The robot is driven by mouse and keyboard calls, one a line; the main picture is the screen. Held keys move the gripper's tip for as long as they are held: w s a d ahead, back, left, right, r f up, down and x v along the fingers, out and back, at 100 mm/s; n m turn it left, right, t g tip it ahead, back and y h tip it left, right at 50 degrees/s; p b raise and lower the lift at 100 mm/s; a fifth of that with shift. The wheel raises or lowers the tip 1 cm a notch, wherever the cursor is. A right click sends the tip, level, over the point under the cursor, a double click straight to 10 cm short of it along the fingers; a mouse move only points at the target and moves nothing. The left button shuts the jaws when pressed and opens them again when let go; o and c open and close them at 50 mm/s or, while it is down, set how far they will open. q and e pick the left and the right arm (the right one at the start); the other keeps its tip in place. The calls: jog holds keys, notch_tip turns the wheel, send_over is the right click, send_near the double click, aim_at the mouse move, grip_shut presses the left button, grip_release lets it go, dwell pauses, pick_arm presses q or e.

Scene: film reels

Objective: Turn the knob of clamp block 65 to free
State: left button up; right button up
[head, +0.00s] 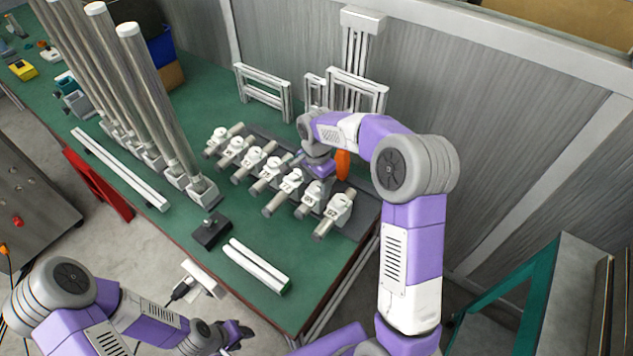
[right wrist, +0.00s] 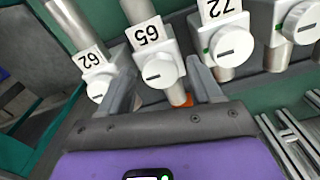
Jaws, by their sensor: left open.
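Clamp block 65 (right wrist: 153,45) is in the middle of the right wrist view, white with a number label and a round white knob (right wrist: 158,71). A short dark slot mark shows on the knob's face. My right gripper (right wrist: 162,88) is open, one finger to each side of this knob with gaps; I cannot tell any contact. My left gripper (head: 236,334) is open and empty, low in front of the bench.
Block 62 (right wrist: 93,62) and block 72 (right wrist: 229,40) stand close on either side of 65. An orange object (head: 342,163) is beside my right wrist. Tall tubes (head: 150,90) stand left of the row. White frames (head: 262,92) stand near the wall.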

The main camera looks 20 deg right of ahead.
jog(key=c, duration=0.9)
